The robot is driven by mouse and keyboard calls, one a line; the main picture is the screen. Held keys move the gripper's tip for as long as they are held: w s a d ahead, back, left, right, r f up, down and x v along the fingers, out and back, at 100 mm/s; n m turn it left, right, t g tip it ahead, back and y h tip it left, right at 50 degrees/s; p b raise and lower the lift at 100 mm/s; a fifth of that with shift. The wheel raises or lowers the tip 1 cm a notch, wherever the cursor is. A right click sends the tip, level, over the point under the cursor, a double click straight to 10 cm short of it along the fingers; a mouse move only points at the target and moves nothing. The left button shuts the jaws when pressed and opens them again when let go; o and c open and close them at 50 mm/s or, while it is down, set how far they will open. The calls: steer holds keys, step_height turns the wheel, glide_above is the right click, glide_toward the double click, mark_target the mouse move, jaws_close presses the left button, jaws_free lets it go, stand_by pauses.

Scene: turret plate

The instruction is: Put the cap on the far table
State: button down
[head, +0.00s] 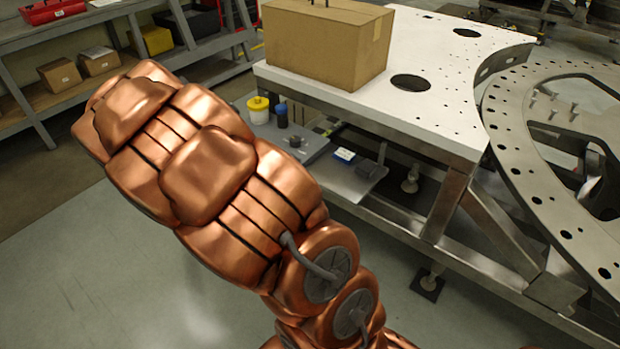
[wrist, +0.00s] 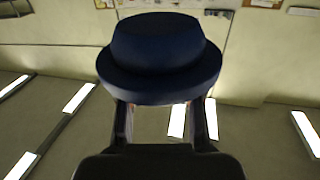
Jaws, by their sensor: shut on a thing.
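The cap (wrist: 160,55) is a dark blue brimmed hat in the wrist view. My gripper (wrist: 166,108) is shut on it, with one finger at each side under the brim; the fingertips are partly hidden by the cap. In the head view my copper arm fills the left and middle, and neither my gripper nor the cap shows. A white-topped table (head: 440,62) with round holes stands at the upper right; I cannot tell whether it is the far table.
A cardboard box (head: 326,42) stands on the white top. A lower shelf (head: 345,180) under it holds small items, among them a yellow-lidded tub (head: 258,109). A large metal ring (head: 530,170) is at right. Grey shelves (head: 40,105) stand at left. Floor (head: 80,270) at lower left is clear.

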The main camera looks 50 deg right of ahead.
steer(key=s+d+f+m+g+h+b, duration=0.2)
steer(key=s+d+f+m+h+b, duration=0.1)
steer(key=s+d+f+b, duration=0.4)
steer(key=s+d+f+m+g+h+b, duration=0.2)
steer(key=s+d+f+h+b, duration=0.25)
steer(key=d, duration=0.55)
steer(key=s+d+f+m+g+h+b, duration=0.25)
steer(key=s+d+f+b, duration=0.2)
steer(key=d+b, duration=0.3)
steer(key=s+d+f+m+g+h+b, duration=0.2)
steer(key=s+d+f+m+g+b, duration=0.2)
steer(key=s+d+f, duration=0.3)
steer(key=s+d+f+m+g+h+b, duration=0.2)
steer(key=s+d+f+m+g+b, duration=0.2)
steer(key=s+f, duration=0.8)
steer(key=s+d+g, duration=0.2)
steer(key=s+d, duration=0.2)
steer(key=shift+s+h, duration=0.2)
steer(key=shift+h, duration=0.2)
steer(key=shift+d+f+p, duration=0.1)
steer(key=shift+d+p, duration=0.05)
steer(key=shift+p, duration=0.25)
steer(key=p, duration=0.1)
glide_above(343, 181)
steer(key=shift+f, duration=0.8)
steer(key=shift+f+b, duration=1.45)
steer(key=shift+f, duration=0.3)
